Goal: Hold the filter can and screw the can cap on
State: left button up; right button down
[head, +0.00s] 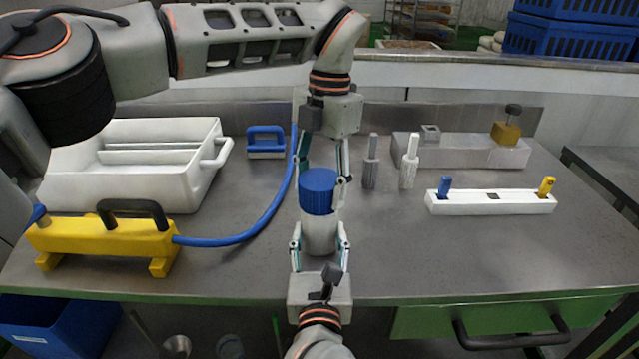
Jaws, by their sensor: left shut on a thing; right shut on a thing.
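The filter can (319,232) is a pale grey-white cylinder standing upright near the front middle of the metal table. The blue can cap (318,192) sits at the top of the can, in line with it; I cannot tell how far its thread is engaged. My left gripper (321,182) comes down from above and is shut on the blue cap, one finger on each side. My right gripper (320,247) reaches in from the front edge and is shut on the can, low on its sides. The can's base is partly hidden by my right gripper.
A white tub (205,185) and a yellow tool (100,238) with a blue hose (262,222) stand at the left. The right front table is clear.

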pick_arm(q)
jog(key=m, duration=0.8)
jog(key=shift+t, duration=0.4)
jog(key=m, duration=0.6)
jog(key=shift+s+m+t, duration=0.1)
jog(key=shift+m+t, duration=0.3)
jog(key=m, duration=0.6)
jog(key=shift+t, duration=0.3)
jog(key=m+h, duration=0.1)
jog(key=m, duration=0.5)
jog(key=shift+m, duration=0.4)
jog(key=o, duration=1)
jog(key=r, duration=0.4)
jog(key=s+r, duration=0.1)
jog(key=r, duration=0.6)
jog(key=shift+s+r, duration=0.25)
jog(key=shift+r, duration=0.15)
